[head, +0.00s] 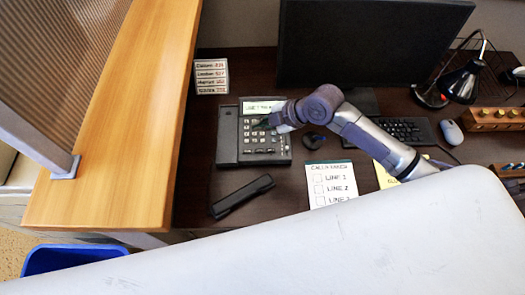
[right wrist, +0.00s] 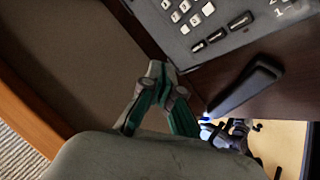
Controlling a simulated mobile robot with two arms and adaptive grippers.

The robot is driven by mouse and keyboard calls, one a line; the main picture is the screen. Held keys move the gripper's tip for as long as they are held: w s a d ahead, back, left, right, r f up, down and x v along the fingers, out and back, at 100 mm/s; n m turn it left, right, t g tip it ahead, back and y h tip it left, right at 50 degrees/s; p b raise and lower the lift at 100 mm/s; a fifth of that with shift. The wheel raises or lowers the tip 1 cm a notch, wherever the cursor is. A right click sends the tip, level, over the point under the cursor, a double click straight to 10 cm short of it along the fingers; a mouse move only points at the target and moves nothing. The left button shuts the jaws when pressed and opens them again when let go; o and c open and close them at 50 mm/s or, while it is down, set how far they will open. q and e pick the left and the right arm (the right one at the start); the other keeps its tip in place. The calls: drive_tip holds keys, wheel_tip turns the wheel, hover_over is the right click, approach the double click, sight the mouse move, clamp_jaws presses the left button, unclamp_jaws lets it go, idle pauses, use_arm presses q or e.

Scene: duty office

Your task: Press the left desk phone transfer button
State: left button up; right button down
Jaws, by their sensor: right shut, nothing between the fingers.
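A dark desk phone (head: 253,148) with a light display strip and a keypad sits on the desk. It is the only phone in view, and its handset (head: 243,197) lies off it, on the desk in front. My right arm reaches in from the right, and my right gripper (head: 264,122) is over the phone's upper right part, below the display. In the right wrist view the green-grey fingers (right wrist: 158,70) meet at the tips, with nothing between them. That view shows part of the phone (right wrist: 218,58) and the handset (right wrist: 246,90). I cannot tell whether the fingertips touch the phone. My left gripper is out of view.
A monitor (head: 365,45) stands behind, with a keyboard (head: 405,130), mouse (head: 452,132) and black lamp (head: 462,82) to the right. A call sheet (head: 331,183) lies right of the handset. A wooden ledge (head: 125,130) bounds the left side. A small extension list (head: 211,77) stands behind.

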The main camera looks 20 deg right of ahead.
sight(261, 152)
drive_tip(key=shift+y, duration=0.3)
drive_tip(key=f+b, duration=0.2)
drive_tip(key=s+f+b, duration=0.1)
drive_tip(key=f+b, duration=0.1)
drive_tip(key=f, duration=0.1)
drive_tip(key=f+b, duration=0.3)
drive_tip(key=shift+s+a+f, duration=0.1)
drive_tip(key=shift+s+a, duration=0.05)
drive_tip(key=shift+s, duration=0.05)
idle(0.6)
idle(0.9)
drive_tip(key=shift+f+b, duration=0.45)
drive_tip(key=shift+f+b, duration=0.35)
drive_tip(key=shift+f, duration=0.05)
idle(0.5)
drive_tip(key=shift+r, duration=0.1)
drive_tip(key=shift+r+p, duration=0.75)
